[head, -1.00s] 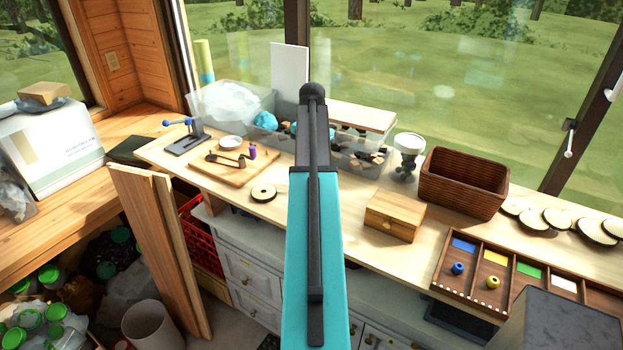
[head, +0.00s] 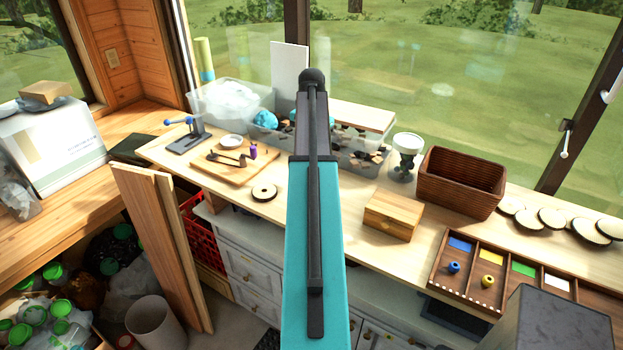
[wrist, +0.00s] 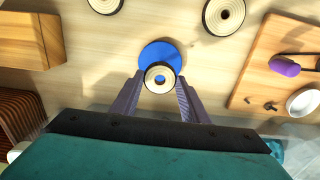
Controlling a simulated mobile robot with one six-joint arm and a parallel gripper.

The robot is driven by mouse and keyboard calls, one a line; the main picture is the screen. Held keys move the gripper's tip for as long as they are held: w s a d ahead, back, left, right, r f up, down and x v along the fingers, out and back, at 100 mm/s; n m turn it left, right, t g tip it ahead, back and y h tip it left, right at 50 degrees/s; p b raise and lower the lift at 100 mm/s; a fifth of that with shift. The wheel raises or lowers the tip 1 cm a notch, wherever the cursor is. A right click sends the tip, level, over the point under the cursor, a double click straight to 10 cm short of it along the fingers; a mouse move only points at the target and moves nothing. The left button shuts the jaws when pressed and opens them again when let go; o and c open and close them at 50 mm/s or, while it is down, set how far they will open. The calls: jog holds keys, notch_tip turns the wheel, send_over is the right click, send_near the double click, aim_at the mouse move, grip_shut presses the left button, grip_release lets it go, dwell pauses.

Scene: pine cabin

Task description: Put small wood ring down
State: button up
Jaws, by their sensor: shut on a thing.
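In the wrist view the small wood ring (wrist: 160,76) is pale with a dark edge, and blue shows through its hole. My gripper (wrist: 160,87) is shut on it, with a finger on each side. A flat blue disc (wrist: 159,53) lies on the bench just beyond and partly behind the ring. I cannot tell whether the ring touches the disc or hangs above it. In the head view my arm hides the gripper, the ring and the disc.
A larger wood ring (wrist: 224,14) lies beyond, with another at the top edge. A wooden box (wrist: 22,40) stands left. A board (wrist: 275,75) with a purple piece (wrist: 284,66) lies right. The compartment tray (head: 436,268) is at the bench's right front.

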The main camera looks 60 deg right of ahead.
jog(key=w+a+f+n+b, duration=0.1)
jog(key=w+a+n, duration=0.1)
jog(key=w+a, duration=0.2)
jog(key=w+a+f+n+b, duration=0.1)
jog(key=w+a+f, duration=0.1)
jog(key=w+a, duration=0.2)
jog(key=w+a+f+n+b, duration=0.1)
jog(key=w+a+n, duration=0.1)
jog(key=w+a, duration=0.2)
jog(key=shift+w+a+f+n+b, duration=0.2)
jog(key=shift+a+f+n+b, duration=0.1)
jog(key=shift+f+b, duration=0.1)
jog(key=w+a+f+n+b, duration=0.35)
jog(key=w+a+n, duration=0.35)
jog(key=a, duration=0.7)
jog(key=w+a+f+n+b, duration=0.2)
jog(key=a+f+n, duration=0.1)
jog(key=a, duration=0.8)
jog(key=w+a+f+n+b, duration=0.2)
jog(key=a+f+n, duration=0.1)
jog(key=a, duration=0.8)
jog(key=w+a+f+n+b, duration=0.2)
jog(key=a+n, duration=0.3)
jog(key=a, duration=0.7)
jog(key=shift+w+f, duration=0.25)
jog(key=shift+f, duration=0.45)
jog(key=shift+d, duration=0.1)
